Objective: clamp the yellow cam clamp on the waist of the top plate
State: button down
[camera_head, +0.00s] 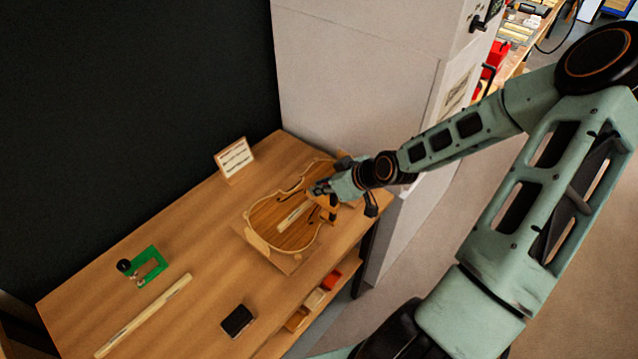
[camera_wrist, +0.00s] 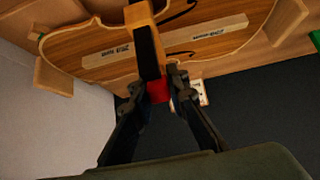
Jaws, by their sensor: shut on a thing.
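The violin-shaped top plate (camera_head: 293,232) lies on a pale board on the bench; a labelled strip lies along its middle. In the wrist view the plate (camera_wrist: 100,48) fills the upper part, with f-holes and two labelled strips showing. My gripper (camera_head: 322,188) is over the plate's waist at its far right side. In the wrist view my gripper (camera_wrist: 158,88) is shut on the red part of the yellow clamp (camera_wrist: 138,14), whose yellow arm with a dark bar reaches across the plate. Whether the clamp touches the plate cannot be told. In the head view the clamp is mostly hidden.
A long pale strip (camera_head: 143,316), a black box (camera_head: 237,320) and a small sign (camera_head: 234,158) also lie or stand there. A grey cabinet (camera_head: 350,85) rises behind the bench's right end.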

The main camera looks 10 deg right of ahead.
jog(key=shift+s+f, duration=0.1)
dwell(0.4)
jog(key=c, duration=1.8)
grip_release()
jog(key=shift+c, duration=0.2)
jog(key=shift+d, duration=0.1)
jog(key=v, duration=1.2)
jog(key=shift+f, duration=0.2)
jog(key=shift+s, duration=0.15)
